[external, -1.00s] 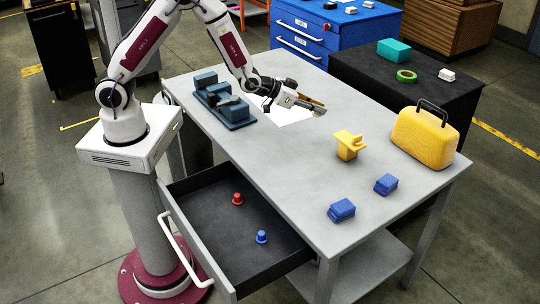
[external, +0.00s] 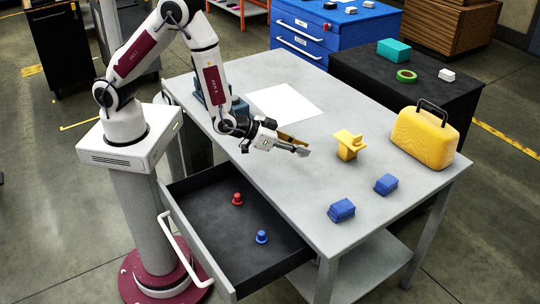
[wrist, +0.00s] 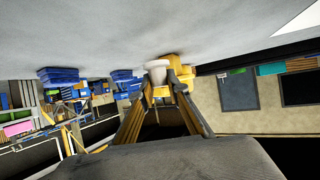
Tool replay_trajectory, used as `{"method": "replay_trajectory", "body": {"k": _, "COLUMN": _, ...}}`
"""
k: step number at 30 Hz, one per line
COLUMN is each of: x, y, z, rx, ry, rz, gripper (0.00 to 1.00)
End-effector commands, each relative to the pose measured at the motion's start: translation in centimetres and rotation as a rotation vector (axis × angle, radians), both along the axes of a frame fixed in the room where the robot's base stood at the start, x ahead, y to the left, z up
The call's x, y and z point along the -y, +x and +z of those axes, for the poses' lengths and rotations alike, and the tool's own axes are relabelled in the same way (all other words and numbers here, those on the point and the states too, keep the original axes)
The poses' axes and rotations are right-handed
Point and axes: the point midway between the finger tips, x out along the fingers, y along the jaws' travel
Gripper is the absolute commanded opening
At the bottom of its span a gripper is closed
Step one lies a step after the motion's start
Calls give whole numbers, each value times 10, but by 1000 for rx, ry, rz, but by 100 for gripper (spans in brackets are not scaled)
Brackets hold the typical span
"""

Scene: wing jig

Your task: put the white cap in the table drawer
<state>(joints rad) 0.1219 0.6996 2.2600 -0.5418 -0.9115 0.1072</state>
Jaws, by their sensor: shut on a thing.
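The white cap (wrist: 156,69) shows in the wrist view between my two fingertips. My gripper (external: 304,147) is shut on it and points sideways above the tabletop, right of the open drawer's back edge in the external view. I cannot make out the cap in the external view. The table drawer (external: 196,239) is pulled out at the table's front left. A red cap-like piece (external: 237,199) and a blue one (external: 262,237) stand on its dark floor.
A yellow clamp-like block (external: 348,146) stands on the tabletop right of my gripper. Two blue blocks (external: 342,210) lie nearer the front, and a yellow case (external: 424,140) stands at the right. A white sheet (external: 285,104) lies behind. Most of the drawer floor is clear.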

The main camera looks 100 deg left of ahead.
Motion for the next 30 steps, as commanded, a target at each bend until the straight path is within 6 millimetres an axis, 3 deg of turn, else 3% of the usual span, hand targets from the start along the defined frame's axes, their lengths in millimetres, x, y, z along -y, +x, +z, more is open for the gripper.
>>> {"method": "replay_trajectory", "body": {"k": 3, "x": 23, "y": -11, "z": -7, "rx": -2, "ry": 1, "rz": -9, "gripper": 4}}
{"method": "replay_trajectory", "body": {"k": 15, "x": 82, "y": -54, "z": -23, "rx": -2, "ry": 1, "rz": -18, "gripper": 4}}
{"method": "replay_trajectory", "body": {"k": 30, "x": 134, "y": -120, "z": -33, "rx": 0, "ry": 0, "rz": -37, "gripper": 4}}
